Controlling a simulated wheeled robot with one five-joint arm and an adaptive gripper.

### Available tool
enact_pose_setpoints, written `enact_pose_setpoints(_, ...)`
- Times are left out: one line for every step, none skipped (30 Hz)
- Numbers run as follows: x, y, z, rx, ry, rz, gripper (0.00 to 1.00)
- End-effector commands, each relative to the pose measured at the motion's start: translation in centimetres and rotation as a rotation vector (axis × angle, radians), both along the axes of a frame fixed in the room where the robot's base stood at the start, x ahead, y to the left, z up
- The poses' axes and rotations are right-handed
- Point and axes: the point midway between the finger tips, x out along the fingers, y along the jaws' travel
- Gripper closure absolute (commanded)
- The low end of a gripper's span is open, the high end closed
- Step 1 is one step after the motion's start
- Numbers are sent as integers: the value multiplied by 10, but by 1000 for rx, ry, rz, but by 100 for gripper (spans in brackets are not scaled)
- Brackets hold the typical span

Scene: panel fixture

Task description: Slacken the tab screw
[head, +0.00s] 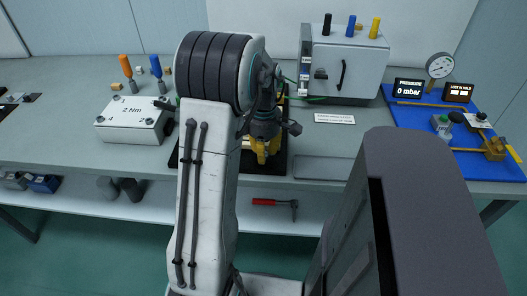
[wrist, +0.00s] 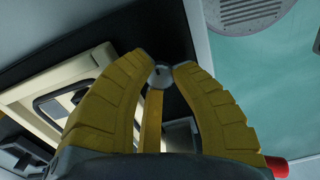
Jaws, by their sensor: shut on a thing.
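A small round grey head with a dark mark, which looks like the tab screw (wrist: 161,77), sits between my yellow fingertips in the wrist view. My gripper (wrist: 172,68) is closed on it, one fingertip at each side. A narrow yellow strip (wrist: 153,120) runs from below the head towards my palm; I cannot tell what it belongs to. A cream panel fixture (wrist: 25,98) with a dark-framed latch lies left of my fingers. In the head view my gripper (head: 262,152) is low over the dark mat, and my arm hides the screw and most of the fixture.
A white case marked 2 Nm (head: 130,112) with orange and blue drivers behind it stands left. A blue mat (head: 420,122) with a gauge lies right. A red-handled tool (head: 264,202) lies on the lower shelf.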

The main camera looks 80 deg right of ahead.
Motion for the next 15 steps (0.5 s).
enact_pose_setpoints(0,1,-1,3,0,9,100)
enact_pose_setpoints(0,1,-1,3,0,21,100)
enact_pose_setpoints(0,1,-1,3,0,43,100)
enact_pose_setpoints(0,1,-1,4,0,65,100)
enact_pose_setpoints(0,1,0,4,0,92,100)
enact_pose_setpoints(0,1,0,4,0,132,100)
enact_pose_setpoints(0,1,0,4,-1,163,100)
enact_pose_setpoints(0,1,0,4,-1,195,100)
enact_pose_setpoints(0,1,-1,4,-1,235,100)
enact_pose_setpoints(0,1,-1,4,-1,264,100)
enact_pose_setpoints(0,1,-1,4,0,292,100)
enact_pose_setpoints(0,1,-1,4,0,325,100)
enact_pose_setpoints(0,1,-1,4,0,348,100)
enact_pose_setpoints(0,1,-1,4,0,369,100)
enact_pose_setpoints(0,1,-1,4,0,392,100)
